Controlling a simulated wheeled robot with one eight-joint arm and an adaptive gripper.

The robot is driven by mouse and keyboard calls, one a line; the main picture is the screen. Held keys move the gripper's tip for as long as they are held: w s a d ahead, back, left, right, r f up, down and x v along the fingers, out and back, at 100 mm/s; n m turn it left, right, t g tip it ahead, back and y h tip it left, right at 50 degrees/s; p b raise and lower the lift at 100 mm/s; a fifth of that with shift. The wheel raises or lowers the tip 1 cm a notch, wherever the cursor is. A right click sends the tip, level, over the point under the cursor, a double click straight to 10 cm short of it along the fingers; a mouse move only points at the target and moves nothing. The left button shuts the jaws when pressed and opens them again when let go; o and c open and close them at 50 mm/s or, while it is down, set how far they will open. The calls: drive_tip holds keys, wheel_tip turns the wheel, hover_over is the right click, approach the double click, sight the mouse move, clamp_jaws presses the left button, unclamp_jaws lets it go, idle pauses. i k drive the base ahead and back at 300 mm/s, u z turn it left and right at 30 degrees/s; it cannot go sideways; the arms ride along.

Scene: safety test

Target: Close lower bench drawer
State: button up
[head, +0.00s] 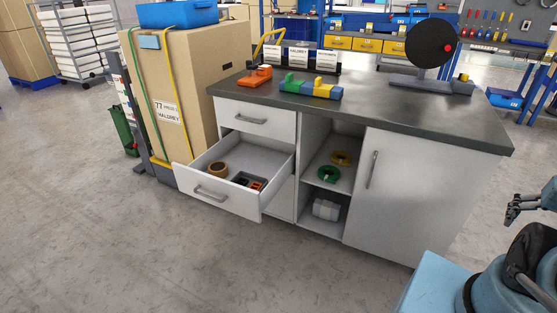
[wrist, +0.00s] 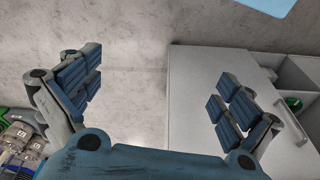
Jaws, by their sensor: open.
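The lower bench drawer (head: 215,193) is pulled well out of the white bench, below a shut upper drawer (head: 256,117). A roll of tan tape (head: 217,170) and small orange and black items (head: 247,181) lie in it. Its front carries a bar handle (head: 210,194). My gripper (head: 513,212) is at the right edge of the head view, far from the drawer and apart from the bench. In the wrist view my gripper (wrist: 158,95) has its two blue-padded fingers spread wide with nothing between them. The open drawer cannot be made out in the wrist view.
The bench has open shelves (head: 329,173) with tape rolls and a shut door (head: 400,190) on the right. Tools and coloured blocks (head: 311,88) lie on its dark top. A large cardboard box (head: 190,85) stands left of the bench. Floor (head: 130,260) in front is clear.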

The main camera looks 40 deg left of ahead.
sight(273, 159)
drive_tip(key=u, duration=2.65)
